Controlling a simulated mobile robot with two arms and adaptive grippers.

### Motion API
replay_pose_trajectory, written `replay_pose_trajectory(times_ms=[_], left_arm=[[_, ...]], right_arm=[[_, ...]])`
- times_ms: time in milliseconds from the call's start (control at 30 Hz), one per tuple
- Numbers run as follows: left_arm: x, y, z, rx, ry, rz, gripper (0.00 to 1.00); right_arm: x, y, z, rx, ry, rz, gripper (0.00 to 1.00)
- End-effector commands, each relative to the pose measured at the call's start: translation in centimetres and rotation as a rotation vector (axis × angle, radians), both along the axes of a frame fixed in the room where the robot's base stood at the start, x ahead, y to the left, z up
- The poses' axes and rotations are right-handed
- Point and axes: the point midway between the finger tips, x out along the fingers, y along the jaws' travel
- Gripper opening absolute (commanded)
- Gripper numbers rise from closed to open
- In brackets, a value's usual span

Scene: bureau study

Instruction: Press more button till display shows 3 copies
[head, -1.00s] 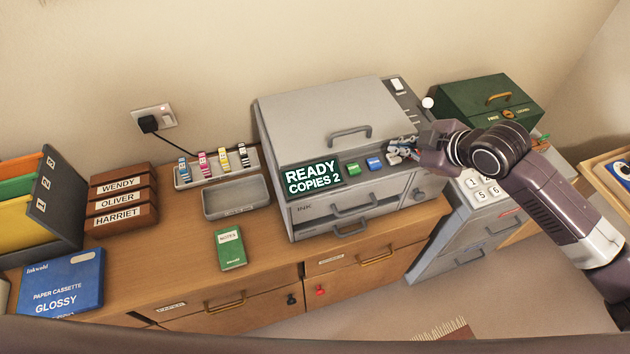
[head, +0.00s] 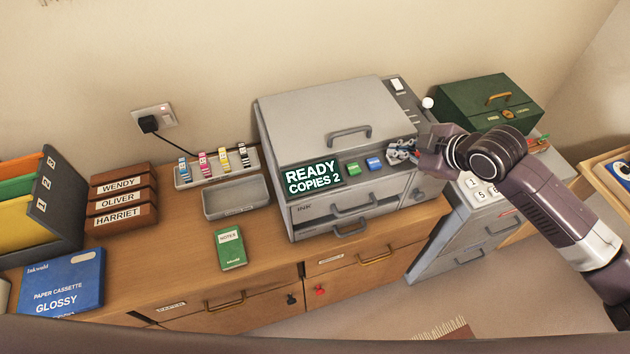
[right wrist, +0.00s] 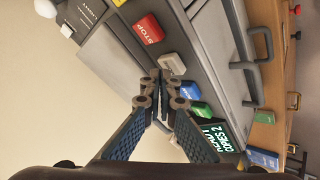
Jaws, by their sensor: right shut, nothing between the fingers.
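The grey copier (head: 325,105) stands on the desk. Its dark display (head: 313,178) reads "READY COPIES 2"; it also shows in the right wrist view (right wrist: 213,133). Beside the display are a green button (head: 353,168) and a blue button (head: 374,163), their labels too small to read. The right wrist view also shows a pale button (right wrist: 173,66) and a red STOP button (right wrist: 148,28). My right gripper (head: 396,154) is shut and empty at the front panel, its tips (right wrist: 163,82) near the pale and blue buttons. I cannot tell whether it touches them. My left gripper is out of view.
A green box (head: 487,105) stands behind my right arm, and a grey cabinet with a keypad (head: 483,190) is below it. An ink cartridge rack (head: 215,165), empty tray (head: 236,198) and green notebook (head: 230,249) lie left of the copier.

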Motion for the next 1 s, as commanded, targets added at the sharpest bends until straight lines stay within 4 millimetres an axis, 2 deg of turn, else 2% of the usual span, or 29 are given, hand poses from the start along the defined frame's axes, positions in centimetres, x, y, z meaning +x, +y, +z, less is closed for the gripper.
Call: replay_pose_trajectory(times_ms=[633, 833, 1000], left_arm=[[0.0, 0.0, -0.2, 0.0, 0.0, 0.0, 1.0], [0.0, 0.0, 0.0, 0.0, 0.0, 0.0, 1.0], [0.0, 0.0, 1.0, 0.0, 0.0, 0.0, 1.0]], right_arm=[[0.0, 0.0, -0.9, -0.001, 0.001, 0.0, 0.0], [0.0, 0.0, -0.7, -0.001, 0.002, 0.0, 0.0], [0.0, 0.0, 0.1, -0.001, 0.002, 0.0, 0.0]])
